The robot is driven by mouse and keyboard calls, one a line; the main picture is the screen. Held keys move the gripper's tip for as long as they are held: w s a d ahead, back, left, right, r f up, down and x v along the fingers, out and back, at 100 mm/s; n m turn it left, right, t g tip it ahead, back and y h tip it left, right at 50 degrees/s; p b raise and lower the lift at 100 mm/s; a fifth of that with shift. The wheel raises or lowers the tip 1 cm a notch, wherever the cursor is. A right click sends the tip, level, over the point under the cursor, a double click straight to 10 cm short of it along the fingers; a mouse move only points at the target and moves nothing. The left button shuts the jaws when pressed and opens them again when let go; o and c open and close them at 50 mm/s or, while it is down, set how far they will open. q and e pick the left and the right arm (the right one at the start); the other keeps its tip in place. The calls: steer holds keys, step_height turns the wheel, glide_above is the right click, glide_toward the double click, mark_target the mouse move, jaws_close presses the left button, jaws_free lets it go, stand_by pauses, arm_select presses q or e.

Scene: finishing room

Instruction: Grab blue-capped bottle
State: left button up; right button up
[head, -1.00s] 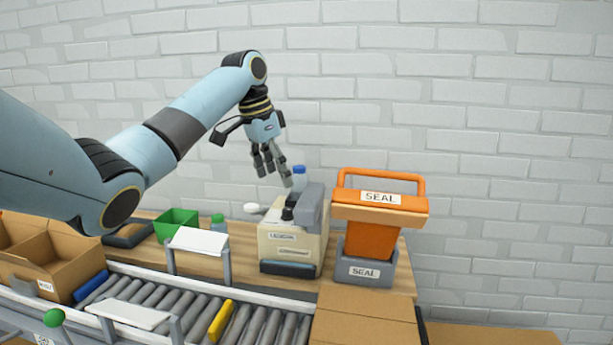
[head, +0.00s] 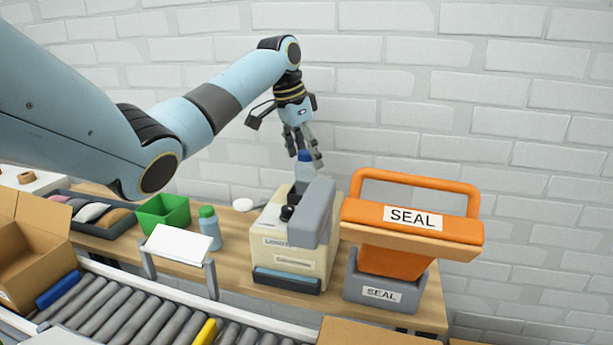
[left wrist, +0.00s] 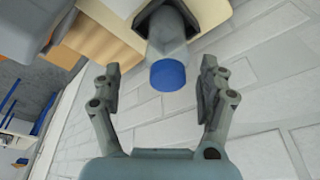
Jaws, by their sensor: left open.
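My left gripper (head: 309,155) is above the bottle, pointing down. It also shows in the left wrist view (left wrist: 159,85), open, with a gap between each finger and the cap. My right gripper is in neither view.
An orange sealer (head: 412,215) stands right of the machine. A green-capped bottle (head: 209,228), a green bin (head: 163,214) and a white stand (head: 180,245) are to the left. A roller conveyor (head: 130,310) runs in front. A brick wall is behind.

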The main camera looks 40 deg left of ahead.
mark_target(310, 171)
arm_select(q)
steer(key=x, duration=0.4)
steer(key=p+x, duration=0.1)
steer(key=shift+w+a+f, duration=0.2)
steer(key=shift+a+f, duration=0.15)
steer(key=shift+f, duration=0.05)
steer(key=shift+r, duration=0.1)
steer(key=c, duration=1.2)
